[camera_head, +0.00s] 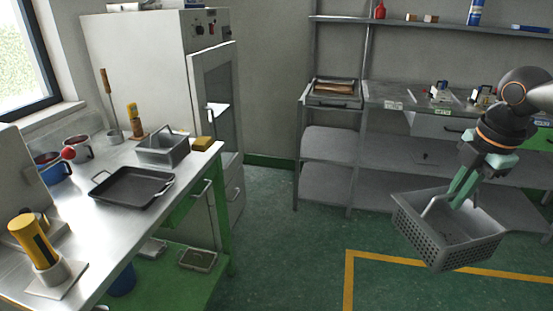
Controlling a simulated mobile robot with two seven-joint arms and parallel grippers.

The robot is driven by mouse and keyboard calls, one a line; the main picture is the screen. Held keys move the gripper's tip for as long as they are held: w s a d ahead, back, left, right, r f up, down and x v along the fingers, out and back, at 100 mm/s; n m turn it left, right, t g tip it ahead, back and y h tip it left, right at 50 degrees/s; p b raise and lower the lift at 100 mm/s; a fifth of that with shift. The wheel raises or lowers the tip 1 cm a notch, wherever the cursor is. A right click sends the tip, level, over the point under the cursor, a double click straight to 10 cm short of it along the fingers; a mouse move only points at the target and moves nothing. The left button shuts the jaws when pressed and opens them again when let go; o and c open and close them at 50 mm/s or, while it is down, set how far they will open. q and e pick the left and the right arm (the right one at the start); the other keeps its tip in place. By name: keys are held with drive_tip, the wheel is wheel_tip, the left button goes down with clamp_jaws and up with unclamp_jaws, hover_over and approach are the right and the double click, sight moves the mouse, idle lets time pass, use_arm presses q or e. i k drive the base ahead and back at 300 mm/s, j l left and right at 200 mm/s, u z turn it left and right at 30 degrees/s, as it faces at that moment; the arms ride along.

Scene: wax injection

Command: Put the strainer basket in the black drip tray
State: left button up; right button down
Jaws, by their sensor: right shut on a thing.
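The grey perforated strainer basket (446,244) hangs in the air at the right of the head view, slightly tilted. My right gripper (458,202) is shut on the strainer basket at its handle, with green fingers reaching down into it. The black drip tray (131,187) lies flat and looks empty on the steel-topped table at the left, well apart from the basket. My left gripper does not show.
On the steel table (92,243), a grey handled bin (163,148) and a yellow sponge (203,143) sit behind the tray. Green floor (290,235) is clear between table and basket. Shelving (335,141) stands behind.

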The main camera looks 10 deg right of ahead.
sight(135, 189)
drive_tip(key=i+u, duration=0.2)
drive_tip(key=u, duration=0.2)
drive_tip(key=i+u, duration=0.2)
drive_tip(key=u, duration=0.15)
drive_tip(key=i+l+u, duration=0.1)
drive_tip(key=u, duration=0.3)
drive_tip(key=i+u, duration=0.3)
drive_tip(key=u, duration=0.2)
drive_tip(key=i+l+u, duration=0.25)
drive_tip(key=u, duration=0.25)
